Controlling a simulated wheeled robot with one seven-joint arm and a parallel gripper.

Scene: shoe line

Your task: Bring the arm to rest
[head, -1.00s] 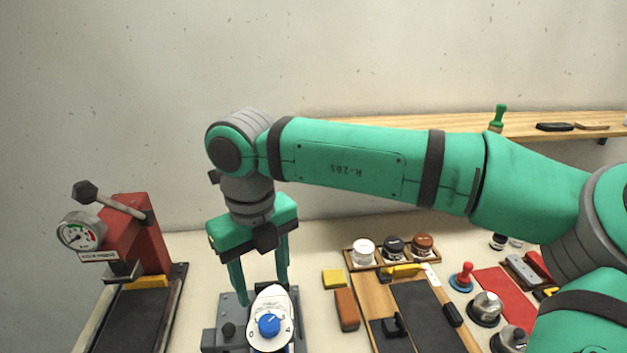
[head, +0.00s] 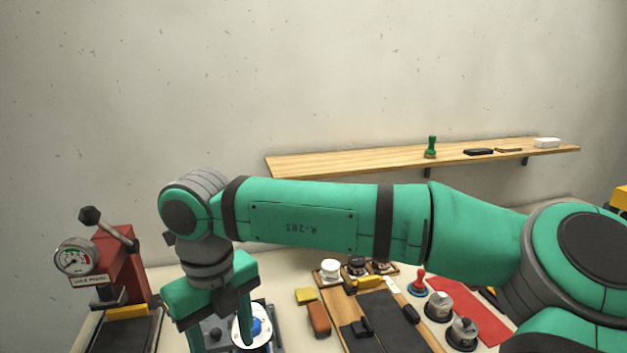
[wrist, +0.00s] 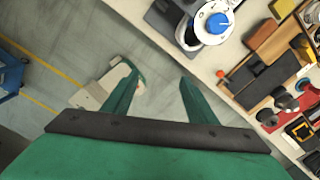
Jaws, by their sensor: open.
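My arm (head: 300,217) is green with dark bands and stretches across the head view from the right to the wrist at the left. My gripper (head: 219,345) points down at the lower left of the head view, in front of the fixture with the white piece and blue knob (head: 252,328). In the wrist view my gripper (wrist: 158,88) has its two green fingers spread wide with nothing between them. The fingers there hang over the grey floor, just off the bench edge. The white piece with its blue knob (wrist: 218,23) is beyond the fingertips, apart from them.
A red press with a gauge (head: 75,257) stands left. A wooden board with a dark mat (head: 395,320), several jars, a red stamp (head: 420,282) and metal weights (head: 439,306) lie right. A wall shelf (head: 370,158) is behind. Open floor (wrist: 60,60) shows beside the bench.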

